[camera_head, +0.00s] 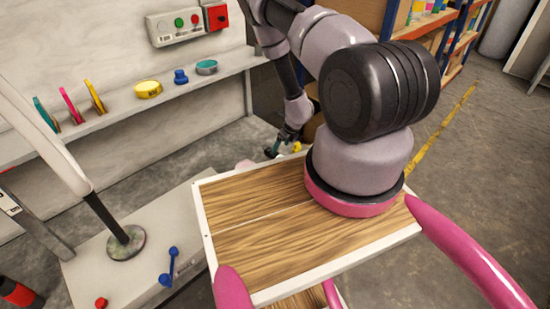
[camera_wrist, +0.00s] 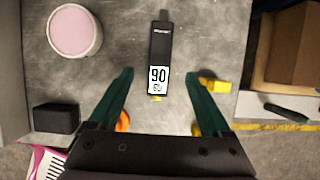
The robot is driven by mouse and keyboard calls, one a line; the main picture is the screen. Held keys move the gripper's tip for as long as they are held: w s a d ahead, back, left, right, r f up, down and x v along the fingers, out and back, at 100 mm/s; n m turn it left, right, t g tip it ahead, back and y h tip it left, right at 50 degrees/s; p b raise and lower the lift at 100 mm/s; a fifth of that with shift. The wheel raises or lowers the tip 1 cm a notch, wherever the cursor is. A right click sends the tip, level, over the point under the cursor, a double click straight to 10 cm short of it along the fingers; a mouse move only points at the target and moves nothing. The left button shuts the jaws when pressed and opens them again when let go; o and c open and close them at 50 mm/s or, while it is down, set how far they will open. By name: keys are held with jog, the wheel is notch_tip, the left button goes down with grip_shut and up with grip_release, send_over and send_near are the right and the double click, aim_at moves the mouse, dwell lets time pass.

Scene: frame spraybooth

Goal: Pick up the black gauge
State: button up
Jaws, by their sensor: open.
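The black gauge (camera_wrist: 161,40) lies on a grey worktop in the wrist view, long and narrow, with a white display reading 90 GU at its near end. My gripper (camera_wrist: 158,75) is open, with one green finger on each side of the display end. Nothing is held, and I cannot tell the height of the fingers over the gauge. In the head view my gripper (camera_head: 284,147) is small and far down beyond my arm. I cannot make out the gauge there.
A pink-topped round tub (camera_wrist: 75,30) and a black block (camera_wrist: 55,118) are left of the gauge. A yellow item (camera_wrist: 215,85) is by the right finger, an orange one (camera_wrist: 122,121) by the left. A cardboard box (camera_wrist: 295,50) is at right. A wall shelf (camera_head: 130,115) holds small items.

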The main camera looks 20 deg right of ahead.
aim_at(276, 155)
jog(key=x, duration=0.8)
jog(key=shift+r, duration=0.1)
jog(key=shift+c, duration=0.3)
grip_shut()
